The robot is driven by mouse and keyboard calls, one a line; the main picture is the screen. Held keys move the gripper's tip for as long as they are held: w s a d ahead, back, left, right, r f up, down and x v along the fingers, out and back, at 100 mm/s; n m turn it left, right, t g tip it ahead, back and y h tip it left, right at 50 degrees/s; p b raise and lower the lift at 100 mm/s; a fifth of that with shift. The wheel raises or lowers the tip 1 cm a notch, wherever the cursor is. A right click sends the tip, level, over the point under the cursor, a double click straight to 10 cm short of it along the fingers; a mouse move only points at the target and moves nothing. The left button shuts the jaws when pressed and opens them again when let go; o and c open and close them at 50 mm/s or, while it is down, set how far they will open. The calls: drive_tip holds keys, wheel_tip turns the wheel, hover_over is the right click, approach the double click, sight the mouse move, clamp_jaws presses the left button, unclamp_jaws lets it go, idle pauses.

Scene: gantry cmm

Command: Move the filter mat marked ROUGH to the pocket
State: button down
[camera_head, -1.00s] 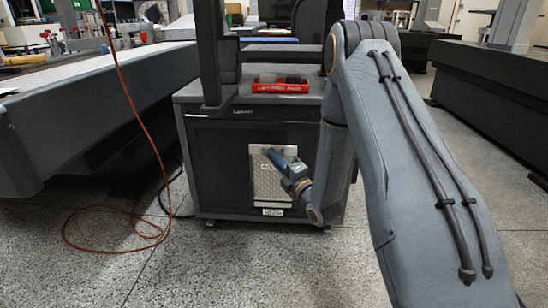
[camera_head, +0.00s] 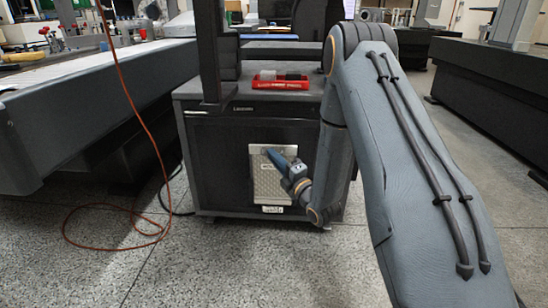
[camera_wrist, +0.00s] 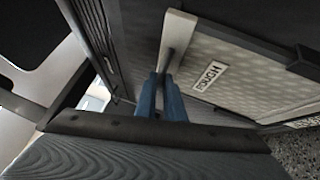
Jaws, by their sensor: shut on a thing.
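The filter mat (camera_head: 266,186) is a pale, dimpled panel standing upright against the dark front of the cabinet. In the wrist view the mat (camera_wrist: 240,72) carries a white label reading ROUGH and has a smooth cream band along one edge. My gripper (camera_head: 271,153) is at the mat's upper part in the head view. The exact grip is partly hidden by the fingers. Which opening is the pocket, I cannot tell.
The dark cabinet (camera_head: 215,165) has a red tray (camera_head: 280,84) on top and a small white label (camera_head: 272,209) low on its front. An orange cable (camera_head: 150,150) hangs and loops on the floor at left. Long grey benches (camera_head: 90,110) flank the cabinet. The speckled floor in front is open.

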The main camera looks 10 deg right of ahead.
drive_tip(key=shift+f+b, duration=0.3)
drive_tip(key=shift+f, duration=0.45)
drive_tip(key=c, duration=1.8)
unclamp_jaws()
